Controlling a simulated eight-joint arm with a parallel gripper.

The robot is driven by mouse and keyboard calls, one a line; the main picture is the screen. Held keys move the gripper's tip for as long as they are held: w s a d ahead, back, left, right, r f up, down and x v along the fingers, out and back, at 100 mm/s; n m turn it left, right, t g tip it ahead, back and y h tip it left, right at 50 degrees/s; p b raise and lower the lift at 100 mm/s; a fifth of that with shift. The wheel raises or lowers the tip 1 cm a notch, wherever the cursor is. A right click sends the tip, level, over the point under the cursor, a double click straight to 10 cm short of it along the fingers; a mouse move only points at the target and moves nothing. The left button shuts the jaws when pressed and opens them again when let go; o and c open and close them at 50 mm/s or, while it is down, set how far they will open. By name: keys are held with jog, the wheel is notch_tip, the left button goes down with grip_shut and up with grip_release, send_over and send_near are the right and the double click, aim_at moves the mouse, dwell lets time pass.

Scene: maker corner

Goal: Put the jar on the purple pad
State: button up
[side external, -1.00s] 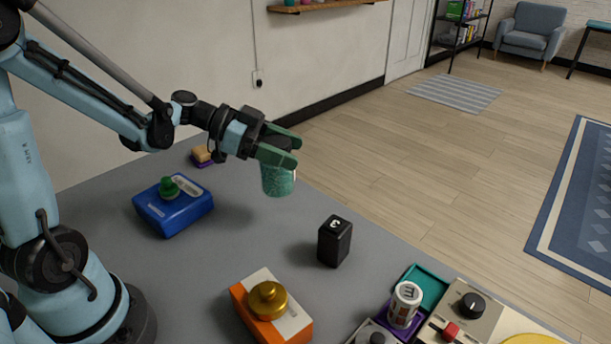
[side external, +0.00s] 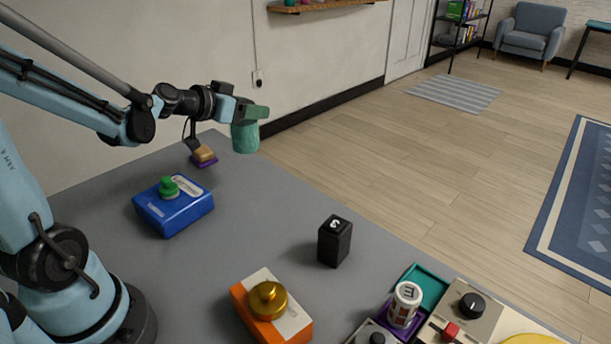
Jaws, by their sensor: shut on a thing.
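My gripper (side external: 257,112) is shut on a teal, speckled cylinder that I take to be the jar (side external: 245,138). The green fingers hold it near its top, and it hangs upright in the air near the table's far edge. Its top is hidden by the fingers. Two purple flat things show. One (side external: 209,163) lies at the back of the table, under a tan block (side external: 203,152), to the lower left of the jar. The other (side external: 385,311) lies at the front right, under a white can (side external: 405,302) with a dark mark.
A blue box with a green knob (side external: 172,207) stands left of centre. A black numbered block (side external: 334,242) stands mid-table. An orange-and-white box with a gold knob (side external: 270,305) is in front. A teal tray (side external: 430,287) and control panels (side external: 475,310) fill the front right.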

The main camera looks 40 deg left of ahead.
jog(key=a+r+n+g+y, duration=0.1)
jog(key=a+r+n+y, duration=0.3)
jog(key=a, duration=0.4)
jog(key=shift+s+a+f, duration=0.4)
jog(key=shift+a+f, duration=1.45)
jog(key=shift+a, duration=0.05)
jog(key=shift+s+a+f, duration=0.4)
jog(key=shift+a+f, duration=1.45)
jog(key=shift+a, duration=0.1)
jog(key=shift+s+a+f, duration=0.4)
jog(key=shift+a+f, duration=1.45)
jog(key=shift+a, duration=0.05)
jog(key=o, duration=1.5)
jog(key=shift+f, duration=0.15)
